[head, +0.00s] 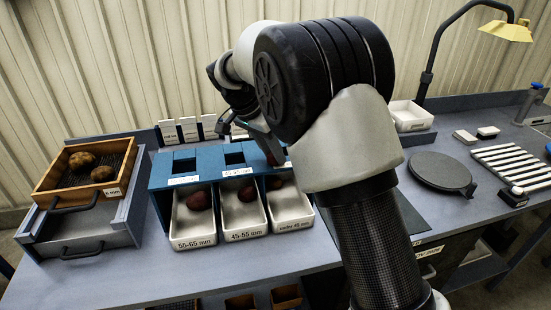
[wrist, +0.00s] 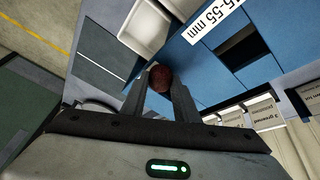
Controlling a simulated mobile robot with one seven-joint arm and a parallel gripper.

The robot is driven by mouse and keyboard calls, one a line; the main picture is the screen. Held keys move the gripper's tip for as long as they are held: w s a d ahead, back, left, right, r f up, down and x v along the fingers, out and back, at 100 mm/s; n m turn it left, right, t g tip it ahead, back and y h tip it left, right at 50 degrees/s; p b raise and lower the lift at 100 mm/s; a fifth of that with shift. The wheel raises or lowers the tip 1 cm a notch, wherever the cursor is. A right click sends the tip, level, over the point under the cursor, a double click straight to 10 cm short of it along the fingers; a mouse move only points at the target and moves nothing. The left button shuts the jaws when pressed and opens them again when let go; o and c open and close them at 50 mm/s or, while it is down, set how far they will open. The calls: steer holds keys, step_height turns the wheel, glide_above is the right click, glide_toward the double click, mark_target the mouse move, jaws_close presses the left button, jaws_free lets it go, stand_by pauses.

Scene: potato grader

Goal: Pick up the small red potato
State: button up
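The small red potato (wrist: 160,78) sits between the fingertips of my gripper (wrist: 161,88) in the wrist view, touched on both sides. My gripper (head: 268,146) is shut on it and holds it above the blue sizing box (head: 169,167), near its right end. In the head view the potato (head: 272,158) shows only as a dark red patch, mostly hidden by my gripper and arm.
White bins for 55-65 mm (head: 194,230), 45-55 mm (head: 243,222) and under 45 mm (head: 290,211) stand in front, each with a potato visible. A wooden tray (head: 52,183) with two brown potatoes is left. A round black plate (head: 440,171) lies right.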

steer(key=c, duration=0.4)
steer(key=shift+r, duration=0.1)
